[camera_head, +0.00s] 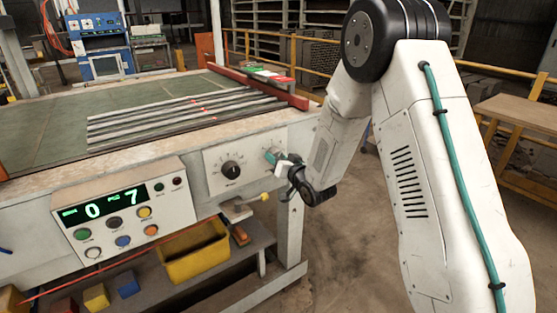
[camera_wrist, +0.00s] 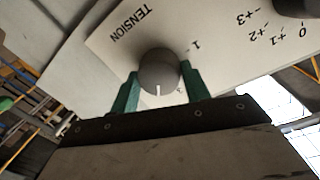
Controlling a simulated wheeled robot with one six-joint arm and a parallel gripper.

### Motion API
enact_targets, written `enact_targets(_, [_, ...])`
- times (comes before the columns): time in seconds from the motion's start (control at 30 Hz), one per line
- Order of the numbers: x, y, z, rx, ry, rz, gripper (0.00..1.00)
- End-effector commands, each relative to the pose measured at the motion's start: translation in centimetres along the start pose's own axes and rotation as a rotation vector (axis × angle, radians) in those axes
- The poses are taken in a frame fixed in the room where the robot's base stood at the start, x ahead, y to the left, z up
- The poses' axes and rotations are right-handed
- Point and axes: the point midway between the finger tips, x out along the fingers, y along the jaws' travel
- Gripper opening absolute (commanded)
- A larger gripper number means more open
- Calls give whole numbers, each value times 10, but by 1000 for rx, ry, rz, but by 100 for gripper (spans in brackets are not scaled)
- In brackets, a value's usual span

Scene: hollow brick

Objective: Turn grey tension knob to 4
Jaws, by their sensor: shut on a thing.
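The grey tension knob (camera_wrist: 159,68) sits on a pale panel marked TENSION in the wrist view. A white line on the knob's face points toward the bottom of that view. My gripper (camera_wrist: 160,78) has its two green fingers on either side of the knob, shut on it. A printed 1 shows just beyond the knob; another mark by the right finger is too small to read, and other dial numbers are hidden. In the head view my gripper (camera_head: 274,157) is at the right of the machine's front panel and covers most of the knob.
A black knob (camera_head: 231,170) is left of my gripper on the same panel (camera_head: 214,157). A control box (camera_head: 122,211) with several coloured buttons shows green digits, 0 and 7. A yellow bin (camera_head: 193,254) is below. Several grey bars lie on the table top (camera_head: 45,125).

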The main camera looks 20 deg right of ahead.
Motion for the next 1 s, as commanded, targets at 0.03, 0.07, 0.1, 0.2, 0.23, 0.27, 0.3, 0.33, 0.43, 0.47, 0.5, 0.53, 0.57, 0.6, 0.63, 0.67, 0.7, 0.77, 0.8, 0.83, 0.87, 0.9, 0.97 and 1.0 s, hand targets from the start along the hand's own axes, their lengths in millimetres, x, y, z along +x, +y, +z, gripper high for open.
enact_targets(0.03, [0, 1, 0, 27, -2, 1, 24])
enact_targets(0.07, [0, 1, 0, 43, -3, 0, 24])
enact_targets(0.1, [0, 1, -1, 64, -5, 0, 24])
enact_targets(0.2, [0, 0, -1, 107, -8, -1, 24])
enact_targets(0.23, [0, 0, -1, 118, -9, -2, 24])
enact_targets(0.27, [0, 0, -1, 127, -10, -2, 24])
enact_targets(0.3, [0, 0, -1, 139, -11, -2, 24])
enact_targets(0.33, [0, 0, -1, 145, -11, -2, 24])
enact_targets(0.43, [0, 1, -1, 162, -12, -2, 24])
enact_targets(0.47, [0, 1, -1, 166, -13, -2, 24])
enact_targets(0.5, [0, 1, -1, 169, -13, -2, 24])
enact_targets(0.53, [0, 1, -1, 171, -13, -2, 24])
enact_targets(0.57, [0, 1, -1, 172, -13, -2, 24])
enact_targets(0.6, [0, 1, -1, 173, -13, -2, 24])
enact_targets(0.63, [0, 1, -1, 173, -13, -2, 24])
enact_targets(0.67, [0, 1, -1, 173, -13, -2, 24])
enact_targets(0.7, [0, 1, -1, 173, -13, -2, 24])
enact_targets(0.77, [0, 1, -1, 173, -13, -2, 24])
enact_targets(0.8, [0, 1, -1, 173, -13, -2, 24])
enact_targets(0.83, [0, 1, -1, 172, -13, -2, 24])
enact_targets(0.87, [0, 1, -1, 172, -13, -2, 24])
enact_targets(0.9, [0, 1, -1, 172, -13, -2, 52])
enact_targets(0.97, [0, 1, -1, 172, -13, -2, 68])
enact_targets(1.0, [0, 0, -1, 172, -13, -3, 68])
